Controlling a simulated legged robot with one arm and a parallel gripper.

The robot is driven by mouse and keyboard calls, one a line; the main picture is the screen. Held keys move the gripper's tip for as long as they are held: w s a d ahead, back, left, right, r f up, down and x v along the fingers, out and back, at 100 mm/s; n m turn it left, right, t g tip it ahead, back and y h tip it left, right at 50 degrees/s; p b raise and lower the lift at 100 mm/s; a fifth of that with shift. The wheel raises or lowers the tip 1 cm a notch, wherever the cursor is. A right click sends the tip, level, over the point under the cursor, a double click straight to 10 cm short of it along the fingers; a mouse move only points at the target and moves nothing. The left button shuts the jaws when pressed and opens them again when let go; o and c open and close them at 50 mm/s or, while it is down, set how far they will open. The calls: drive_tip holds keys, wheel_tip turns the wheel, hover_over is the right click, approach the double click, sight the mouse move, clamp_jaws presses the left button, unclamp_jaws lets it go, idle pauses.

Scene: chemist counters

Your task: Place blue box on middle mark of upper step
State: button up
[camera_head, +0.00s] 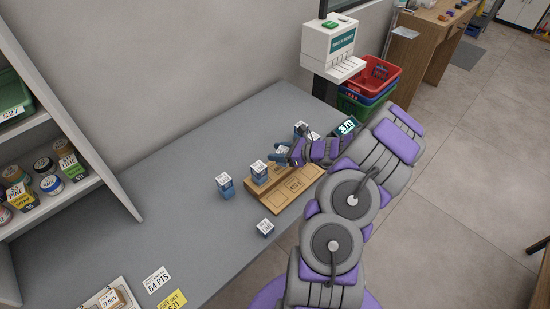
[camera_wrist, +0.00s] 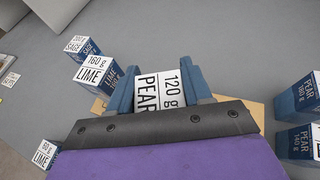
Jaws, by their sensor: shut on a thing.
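My gripper (camera_wrist: 160,88) is shut on a blue box (camera_wrist: 160,92) whose white top reads 120 g PEAR. One finger is on each side of it. In the head view my gripper (camera_head: 283,156) is over the wooden stepped stand (camera_head: 264,198), near the middle of its back, upper step. The held box is mostly hidden there, and I cannot tell whether it touches the step. The middle mark is hidden. A 160 g LIME box (camera_wrist: 97,77) is left of my gripper; in the head view a blue box (camera_head: 259,172) stands at the step's left end.
A SAGE box (camera_wrist: 83,48) stands farther left, and a LIME box (camera_wrist: 44,154) is at the lower left. PEAR 180 g (camera_wrist: 307,96) and PEAR 140 g (camera_wrist: 301,142) boxes are at right. A white dispenser (camera_head: 330,47) stands behind the counter's right end. The counter's left middle is clear.

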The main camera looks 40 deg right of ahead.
drive_tip(key=shift+w+a+r, duration=0.15)
drive_tip(key=shift+w+a, duration=0.35)
drive_tip(key=shift+a, duration=0.05)
drive_tip(key=f+b, duration=0.1)
drive_tip(key=f, duration=0.1)
drive_tip(key=w+f+b, duration=0.1)
drive_tip(key=shift+a+f, duration=0.1)
drive_tip(key=shift+f, duration=0.3)
drive_tip(key=shift+d, duration=0.35)
drive_tip(key=o, duration=1.1)
drive_tip(key=shift+a+r, duration=0.1)
drive_tip(key=shift+a, duration=0.25)
drive_tip(key=shift+s+d, duration=0.1)
